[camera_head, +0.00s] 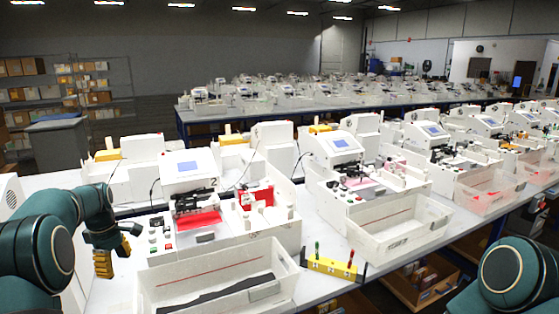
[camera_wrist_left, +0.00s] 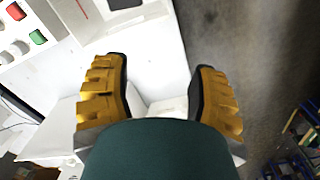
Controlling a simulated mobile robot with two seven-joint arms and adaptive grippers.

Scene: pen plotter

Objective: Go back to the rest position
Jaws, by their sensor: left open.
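My left gripper (camera_head: 104,262) hangs at the left front of the table, left of the nearest plotter machine (camera_head: 187,164). In the left wrist view the left gripper (camera_wrist_left: 160,95) shows two yellow fingers with dark pads, wide apart and with nothing between them. Below it lie the white table surface and the table edge, with the grey floor beyond. My right arm shows only as a rounded green joint at the lower right of the head view; its gripper is out of the picture.
A clear bin (camera_head: 215,283) stands in front of the nearest machine, with a dark strip inside. A yellow holder (camera_head: 332,268) with pens is right of it. A second clear bin (camera_head: 398,232) and more machines follow along the table. Control buttons (camera_wrist_left: 38,36) lie close to the left gripper.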

